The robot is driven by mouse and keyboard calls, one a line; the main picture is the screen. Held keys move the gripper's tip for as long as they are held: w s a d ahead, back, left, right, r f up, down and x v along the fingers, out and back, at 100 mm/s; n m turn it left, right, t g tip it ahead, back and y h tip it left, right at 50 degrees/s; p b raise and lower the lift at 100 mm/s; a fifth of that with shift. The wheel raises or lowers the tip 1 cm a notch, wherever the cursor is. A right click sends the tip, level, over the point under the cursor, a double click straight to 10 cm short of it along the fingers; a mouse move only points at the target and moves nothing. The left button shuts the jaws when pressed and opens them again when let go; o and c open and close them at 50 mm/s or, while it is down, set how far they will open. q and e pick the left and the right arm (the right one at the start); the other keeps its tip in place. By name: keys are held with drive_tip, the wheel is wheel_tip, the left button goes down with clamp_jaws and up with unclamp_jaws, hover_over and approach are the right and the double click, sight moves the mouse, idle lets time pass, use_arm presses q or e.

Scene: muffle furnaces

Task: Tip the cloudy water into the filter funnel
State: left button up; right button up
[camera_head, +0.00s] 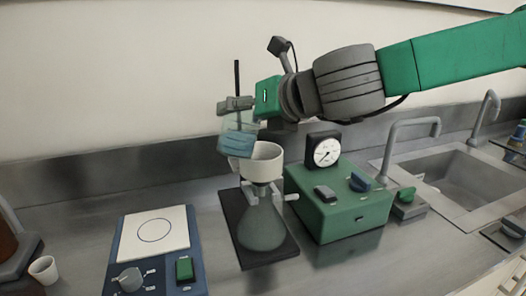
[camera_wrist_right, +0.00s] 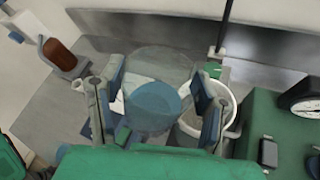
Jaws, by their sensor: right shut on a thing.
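My right gripper (camera_head: 241,108) is shut on a clear beaker (camera_head: 238,128) that holds bluish water. The beaker is above and slightly left of the white filter funnel (camera_head: 262,163), tilted a little. The funnel sits on a conical flask (camera_head: 262,226) on a dark base. In the right wrist view the beaker (camera_wrist_right: 155,92) is between the two fingers of the gripper (camera_wrist_right: 160,112), with the funnel (camera_wrist_right: 192,122) just right of it and partly hidden by a finger. I see no stream of water. My left gripper is not in view.
A green box (camera_head: 340,208) with a dial gauge (camera_head: 325,151) stands right of the flask. A hotplate (camera_head: 155,250) is at the left, with a small white cup (camera_head: 43,268) beyond it. A stand rod (camera_head: 237,78) rises behind the funnel. A sink (camera_head: 455,185) is at the right.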

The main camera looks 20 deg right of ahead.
drive_tip(key=shift+a, duration=0.75)
drive_tip(key=shift+m, duration=0.4)
drive_tip(key=shift+d, duration=0.5)
drive_tip(key=shift+a, duration=0.6)
drive_tip(key=shift+a+y+b, duration=0.35)
drive_tip(key=shift+a+y, duration=0.05)
drive_tip(key=shift+y, duration=0.1)
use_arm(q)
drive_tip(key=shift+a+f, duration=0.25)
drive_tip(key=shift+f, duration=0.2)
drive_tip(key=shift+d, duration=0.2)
use_arm(e)
drive_tip(key=shift+d, duration=0.3)
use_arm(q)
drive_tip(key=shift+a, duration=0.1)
use_arm(e)
drive_tip(key=shift+a+m, duration=0.1)
drive_tip(key=shift+m, duration=0.2)
